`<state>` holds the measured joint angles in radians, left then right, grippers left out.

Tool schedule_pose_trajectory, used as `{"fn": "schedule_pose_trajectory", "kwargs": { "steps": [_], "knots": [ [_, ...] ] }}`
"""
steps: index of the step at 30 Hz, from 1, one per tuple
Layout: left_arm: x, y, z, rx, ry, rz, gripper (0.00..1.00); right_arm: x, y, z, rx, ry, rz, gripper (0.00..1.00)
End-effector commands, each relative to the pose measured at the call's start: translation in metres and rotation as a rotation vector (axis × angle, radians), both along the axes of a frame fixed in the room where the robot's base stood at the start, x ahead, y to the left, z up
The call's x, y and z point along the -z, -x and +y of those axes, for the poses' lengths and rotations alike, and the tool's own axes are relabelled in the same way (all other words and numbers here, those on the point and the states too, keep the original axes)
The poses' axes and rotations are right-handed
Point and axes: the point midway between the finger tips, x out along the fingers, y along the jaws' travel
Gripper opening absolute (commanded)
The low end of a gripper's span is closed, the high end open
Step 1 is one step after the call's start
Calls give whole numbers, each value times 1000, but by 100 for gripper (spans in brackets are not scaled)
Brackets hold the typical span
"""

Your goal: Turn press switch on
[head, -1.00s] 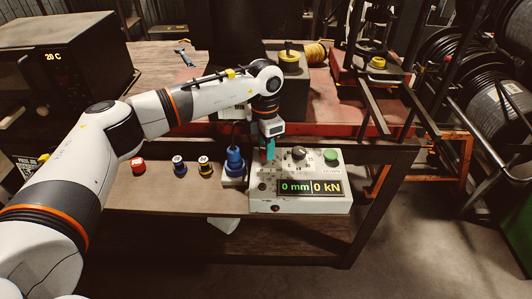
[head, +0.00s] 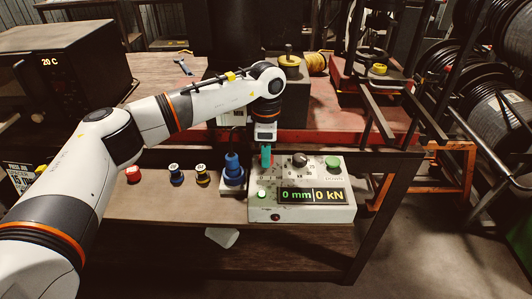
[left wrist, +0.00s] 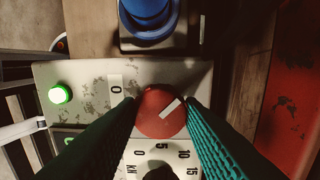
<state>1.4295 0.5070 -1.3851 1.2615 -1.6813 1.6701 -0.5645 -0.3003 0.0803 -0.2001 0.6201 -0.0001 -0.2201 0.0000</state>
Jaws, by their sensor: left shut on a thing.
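The press control box (head: 258,212) is white with a display reading 0 mm and 0 kN. My left gripper (head: 266,166) reaches down to the box's back left corner. In the left wrist view its two teal fingers are shut on a red round switch knob (left wrist: 160,114). A white mark on the knob lies at a slant, not pointing at the 0 label (left wrist: 116,86). In the head view the fingers hide the knob. A green lamp (head: 262,194) on the box is lit; it also shows in the left wrist view (left wrist: 60,94). My right gripper is out of view.
A blue plug in a socket (head: 233,172) stands just left of the box. A dial (head: 299,160) and a green button (head: 333,162) are on the box top. Red, blue and yellow-topped small parts stand farther left. Black hose reels (head: 480,110) are at the right.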

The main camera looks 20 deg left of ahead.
Motion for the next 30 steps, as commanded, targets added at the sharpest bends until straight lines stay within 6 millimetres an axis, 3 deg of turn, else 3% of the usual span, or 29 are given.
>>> {"fn": "schedule_pose_trajectory", "kwargs": {
  "steps": [8,9,13,23,30],
  "knots": [
    [-3,-1,0,2,2,-6,11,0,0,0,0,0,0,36],
    [-3,-1,0,2,2,-6,36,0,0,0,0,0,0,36],
    [-2,-1,0,1,1,-4,56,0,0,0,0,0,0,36],
    [-3,-1,0,0,-1,-2,56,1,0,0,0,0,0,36],
    [-39,-3,0,1,0,-6,56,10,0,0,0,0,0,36]
  ]
}}
